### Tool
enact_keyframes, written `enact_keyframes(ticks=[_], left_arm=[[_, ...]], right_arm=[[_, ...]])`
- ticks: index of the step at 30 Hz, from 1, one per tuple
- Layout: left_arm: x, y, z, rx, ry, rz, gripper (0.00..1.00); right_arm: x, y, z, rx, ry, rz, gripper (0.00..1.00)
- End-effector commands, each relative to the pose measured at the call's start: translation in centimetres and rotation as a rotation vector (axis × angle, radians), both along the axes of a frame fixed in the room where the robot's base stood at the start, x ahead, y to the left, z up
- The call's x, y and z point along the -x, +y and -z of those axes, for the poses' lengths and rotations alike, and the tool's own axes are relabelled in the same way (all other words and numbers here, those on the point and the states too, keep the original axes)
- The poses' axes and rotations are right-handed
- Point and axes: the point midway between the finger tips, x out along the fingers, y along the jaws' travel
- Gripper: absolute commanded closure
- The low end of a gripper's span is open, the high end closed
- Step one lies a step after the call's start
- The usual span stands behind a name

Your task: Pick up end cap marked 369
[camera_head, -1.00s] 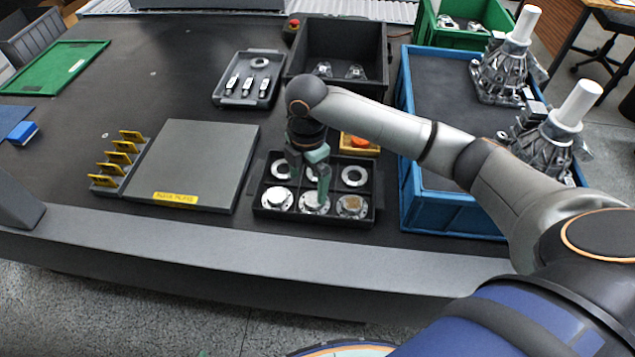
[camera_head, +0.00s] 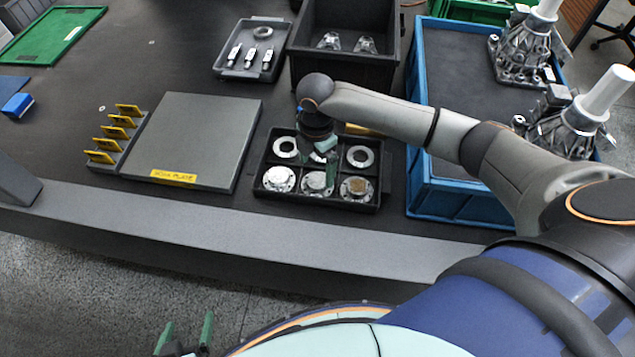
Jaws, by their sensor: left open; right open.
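The black compartment tray (camera_head: 377,198) holds round silver parts; the one marked 369 cannot be picked out, as no marking is legible. The front row has a left end cap (camera_head: 279,179), a middle end cap (camera_head: 315,183) and a right end cap (camera_head: 355,188) with a brownish centre. Behind are a left ring (camera_head: 286,147) and a right ring (camera_head: 360,156); my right gripper hides the back middle compartment. My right gripper (camera_head: 318,168) is open, pointing down over the tray's middle column; contact cannot be told. My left gripper (camera_head: 186,333) is open and empty at the bottom edge, away from the table.
A grey plate (camera_head: 195,140) with a yellow label and a rack of yellow pieces (camera_head: 116,133) lie left of the tray. A blue crate (camera_head: 458,203) with metal housings stands right. A black bin (camera_head: 345,72) and a grey parts tray (camera_head: 249,72) stand behind.

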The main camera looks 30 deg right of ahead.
Motion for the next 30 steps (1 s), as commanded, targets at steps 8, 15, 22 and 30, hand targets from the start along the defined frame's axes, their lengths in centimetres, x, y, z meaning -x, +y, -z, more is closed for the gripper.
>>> enact_keyframes(ticks=[8, 15, 22, 30], left_arm=[[0.0, 0.1, 0.4, -0.001, 0.001, 0.001, 0.06], [0.0, 0.1, 0.4, -0.002, 0.001, 0.001, 0.06], [0.1, 0.1, 0.4, -0.003, 0.001, 0.001, 0.06], [0.1, 0.1, 0.4, -0.002, 0.002, 0.001, 0.06]], right_arm=[[0.5, 0.0, 4.0, 0.001, 0.002, 0.001, 0.03], [0.4, 0.0, 4.4, 0.000, -0.001, -0.001, 0.03], [0.4, 0.0, 4.4, 0.000, 0.000, -0.001, 0.22], [0.4, 0.0, 4.3, 0.000, 0.000, 0.000, 0.53]])
